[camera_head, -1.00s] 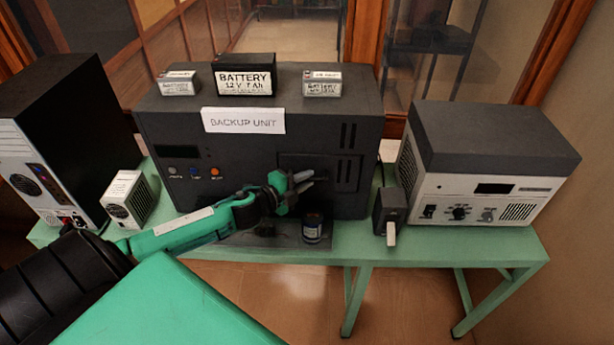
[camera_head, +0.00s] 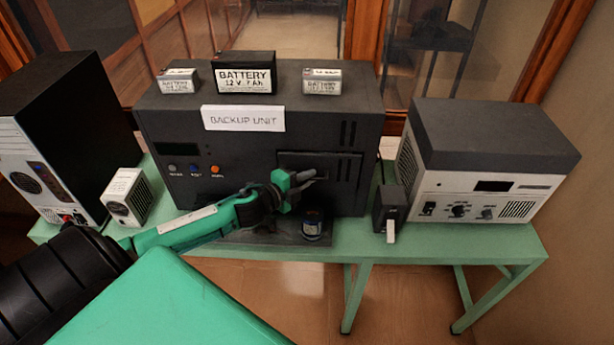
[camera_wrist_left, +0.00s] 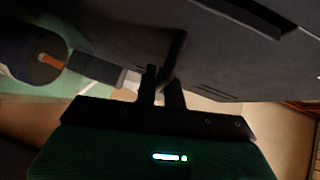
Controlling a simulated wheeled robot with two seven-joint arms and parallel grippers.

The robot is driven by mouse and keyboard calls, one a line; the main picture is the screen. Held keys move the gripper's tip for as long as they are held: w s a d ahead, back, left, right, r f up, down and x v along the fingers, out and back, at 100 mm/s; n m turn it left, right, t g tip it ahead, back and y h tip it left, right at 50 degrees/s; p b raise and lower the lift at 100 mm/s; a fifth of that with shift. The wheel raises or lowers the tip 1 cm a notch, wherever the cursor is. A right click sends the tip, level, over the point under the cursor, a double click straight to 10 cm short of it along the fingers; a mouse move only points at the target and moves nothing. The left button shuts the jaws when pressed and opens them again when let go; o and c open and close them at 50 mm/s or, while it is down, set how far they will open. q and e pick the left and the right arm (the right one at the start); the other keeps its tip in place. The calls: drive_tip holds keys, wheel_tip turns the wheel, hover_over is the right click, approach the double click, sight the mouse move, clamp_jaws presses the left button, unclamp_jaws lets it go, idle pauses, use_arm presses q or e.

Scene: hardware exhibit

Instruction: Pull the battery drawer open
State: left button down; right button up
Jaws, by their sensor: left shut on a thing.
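The backup unit (camera_head: 225,150) is a dark box on the green table, with a "BACKUP UNIT" sign. The battery drawer (camera_head: 342,168) is a dark front panel at its lower right. I cannot tell for certain whether it stands slightly proud of the unit. My left gripper (camera_head: 312,180) is at the drawer's front, shut on its dark handle. In the left wrist view the two fingers (camera_wrist_left: 164,88) close around the handle bar (camera_wrist_left: 177,50); the gripper covers most of the handle in the head view. My right gripper is not in view.
Several batteries, including a large one (camera_head: 245,80), stand on the unit. A black box (camera_head: 388,208) and a grey-topped device (camera_head: 490,170) are at right. A small white box (camera_head: 127,197) and a computer tower (camera_head: 60,130) are at left.

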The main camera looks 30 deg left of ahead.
use_arm(q)
drive_tip(key=s+d, duration=0.9)
drive_tip(key=s, duration=0.6)
drive_tip(key=shift+d+p, duration=0.15)
drive_tip(key=shift+p, duration=0.25)
drive_tip(key=shift+s, duration=0.1)
drive_tip(key=c, duration=1.8)
unclamp_jaws()
